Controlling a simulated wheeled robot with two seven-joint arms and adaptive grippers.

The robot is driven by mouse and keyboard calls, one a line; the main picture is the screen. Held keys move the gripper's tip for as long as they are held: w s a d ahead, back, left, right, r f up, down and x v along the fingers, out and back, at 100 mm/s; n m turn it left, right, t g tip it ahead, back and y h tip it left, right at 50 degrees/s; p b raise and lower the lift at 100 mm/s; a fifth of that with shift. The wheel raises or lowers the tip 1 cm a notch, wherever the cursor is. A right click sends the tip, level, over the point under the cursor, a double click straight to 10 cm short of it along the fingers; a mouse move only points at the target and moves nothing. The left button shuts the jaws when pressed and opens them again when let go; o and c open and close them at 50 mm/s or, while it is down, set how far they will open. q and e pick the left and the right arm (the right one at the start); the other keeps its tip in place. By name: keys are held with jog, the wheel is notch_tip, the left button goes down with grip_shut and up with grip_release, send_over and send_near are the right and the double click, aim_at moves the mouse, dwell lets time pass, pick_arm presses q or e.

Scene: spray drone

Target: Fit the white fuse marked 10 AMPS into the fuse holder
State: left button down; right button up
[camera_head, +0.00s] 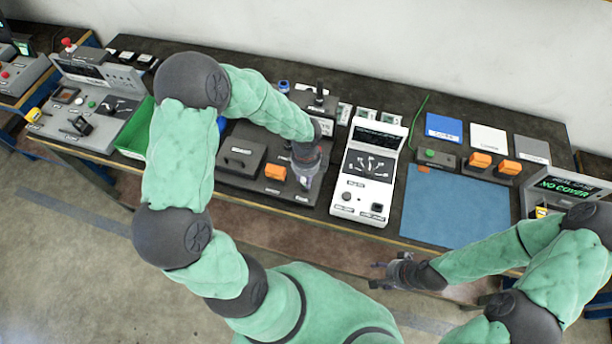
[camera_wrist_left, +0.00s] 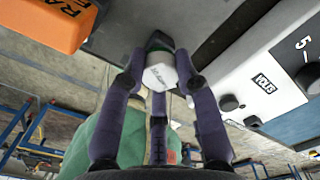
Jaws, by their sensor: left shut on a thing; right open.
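My left gripper (camera_head: 306,178) points down over the front right of a dark panel, just left of the white meter-like unit. In the left wrist view its purple fingers (camera_wrist_left: 163,82) are shut on a small white block (camera_wrist_left: 160,76), which looks like the white fuse; its marking is too small to read. A dark part with a green edge (camera_wrist_left: 159,42) shows right behind the white block; I cannot tell whether they touch. I cannot clearly make out the fuse holder. My right gripper (camera_head: 388,272) is open and empty in front of the table's front edge.
An orange block (camera_head: 275,172) and a dark grey box (camera_head: 241,157) sit on the dark panel (camera_head: 226,181), left of my left gripper. The white unit (camera_head: 366,170) stands close on its right. A green bin (camera_head: 135,134) is further left.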

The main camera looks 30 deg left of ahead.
pick_arm(q)
jog(key=shift+f+b, duration=0.45)
jog(key=shift+f, duration=0.25)
jog(key=c, duration=0.8)
grip_release()
jog(key=shift+c, duration=0.2)
jog(key=shift+r, duration=0.1)
notch_tip(320, 180, up, 12)
jog(key=shift+s, duration=0.1)
